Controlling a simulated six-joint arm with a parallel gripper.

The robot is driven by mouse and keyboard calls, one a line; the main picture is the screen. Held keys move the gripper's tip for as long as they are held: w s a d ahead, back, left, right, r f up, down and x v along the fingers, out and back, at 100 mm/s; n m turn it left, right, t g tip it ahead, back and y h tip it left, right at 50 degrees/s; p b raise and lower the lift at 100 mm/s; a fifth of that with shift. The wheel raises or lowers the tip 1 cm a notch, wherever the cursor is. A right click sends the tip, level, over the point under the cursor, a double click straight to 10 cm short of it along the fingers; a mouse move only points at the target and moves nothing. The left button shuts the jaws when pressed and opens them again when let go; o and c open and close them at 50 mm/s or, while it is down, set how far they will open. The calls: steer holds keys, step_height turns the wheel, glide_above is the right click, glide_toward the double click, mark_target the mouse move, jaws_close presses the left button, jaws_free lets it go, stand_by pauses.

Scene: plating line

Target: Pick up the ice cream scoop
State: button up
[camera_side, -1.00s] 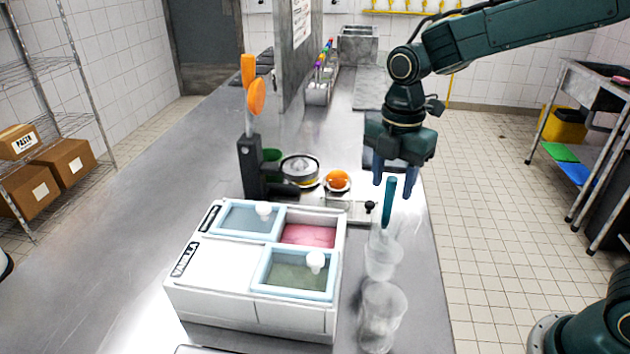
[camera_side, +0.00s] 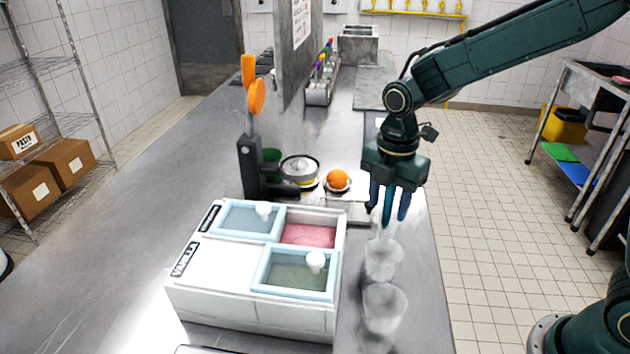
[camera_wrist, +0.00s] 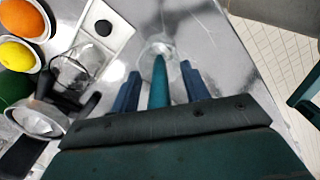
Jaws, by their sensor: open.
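The ice cream scoop (camera_side: 386,212) has a teal handle and stands upright in a clear container (camera_side: 384,258) on the counter, right of the ice cream box. My gripper (camera_side: 389,211) is open above the container, with its fingers down on either side of the handle. The wrist view shows the scoop handle (camera_wrist: 158,82) between my two blue fingers (camera_wrist: 158,88), with a visible gap on each side. The scoop's lower end is blurred inside the clear container.
A white ice cream box (camera_side: 245,312) with light-blue lids stands left of the container. A second clear container (camera_side: 384,305) is nearer the camera. An orange (camera_side: 338,179) and a juicer (camera_side: 300,168) are behind the box. The counter's right edge is close.

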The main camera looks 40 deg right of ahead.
jaws_close()
steer(key=shift+r, duration=0.1)
step_height(320, 180, up, 20)
stand_by(0.9)
stand_by(0.6)
